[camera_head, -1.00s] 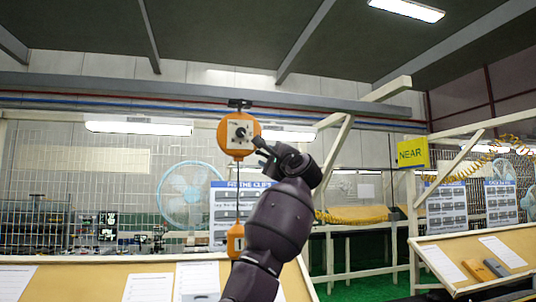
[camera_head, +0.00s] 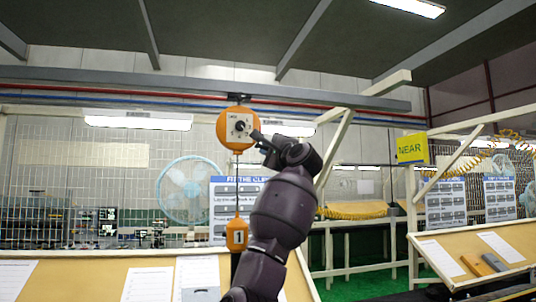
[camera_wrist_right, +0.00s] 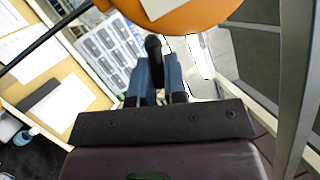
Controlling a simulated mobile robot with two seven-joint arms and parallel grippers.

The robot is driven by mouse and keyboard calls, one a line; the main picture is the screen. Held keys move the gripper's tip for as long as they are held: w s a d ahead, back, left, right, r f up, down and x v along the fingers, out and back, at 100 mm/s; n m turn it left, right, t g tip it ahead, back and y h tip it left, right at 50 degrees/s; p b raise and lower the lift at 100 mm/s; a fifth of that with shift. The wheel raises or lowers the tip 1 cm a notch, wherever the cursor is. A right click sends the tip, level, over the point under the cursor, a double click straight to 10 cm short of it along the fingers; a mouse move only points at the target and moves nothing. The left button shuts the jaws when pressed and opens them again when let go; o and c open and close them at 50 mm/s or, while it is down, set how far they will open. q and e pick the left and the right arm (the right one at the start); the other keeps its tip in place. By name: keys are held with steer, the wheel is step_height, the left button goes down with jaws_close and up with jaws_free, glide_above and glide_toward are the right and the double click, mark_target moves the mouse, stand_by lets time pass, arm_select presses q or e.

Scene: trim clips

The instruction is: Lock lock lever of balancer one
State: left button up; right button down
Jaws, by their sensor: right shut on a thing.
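The balancer (camera_head: 228,141) is a round orange body with a pale front plate and a dark centre part, hanging from the overhead rail. Its orange lower piece marked "1" (camera_head: 236,235) hangs below on a cable. My right gripper (camera_head: 257,136) is at the right side of the balancer's face. In the right wrist view the orange body (camera_wrist_right: 190,14) is at the top, and the bluish fingers of my right gripper (camera_wrist_right: 155,72) are closed around a dark rounded knob (camera_wrist_right: 153,46), which looks like the lock lever. The fingers hide part of it. My left gripper is out of view.
A grey overhead rail (camera_head: 330,101) runs above the balancer. A slanted wooden board with sheets (camera_head: 148,284) lies below. A blue fan (camera_head: 188,190) and a mesh fence stand behind. A yellow NEAR sign (camera_head: 412,148) is at right.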

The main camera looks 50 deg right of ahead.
steer(key=shift+n, duration=0.6)
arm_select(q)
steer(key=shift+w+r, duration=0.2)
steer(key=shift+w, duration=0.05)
arm_select(e)
steer(key=shift+r, duration=0.1)
steer(key=c, duration=1.2)
jaws_free()
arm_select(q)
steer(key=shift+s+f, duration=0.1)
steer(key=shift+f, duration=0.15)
arm_select(e)
steer(key=shift+s, duration=0.25)
arm_select(q)
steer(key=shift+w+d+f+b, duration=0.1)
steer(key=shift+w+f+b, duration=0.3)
steer(key=shift+b, duration=0.5)
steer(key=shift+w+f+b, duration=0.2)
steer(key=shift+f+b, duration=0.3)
steer(key=shift+b, duration=0.35)
arm_select(e)
steer(key=shift+v, duration=5.2)
steer(key=shift+r, duration=0.1)
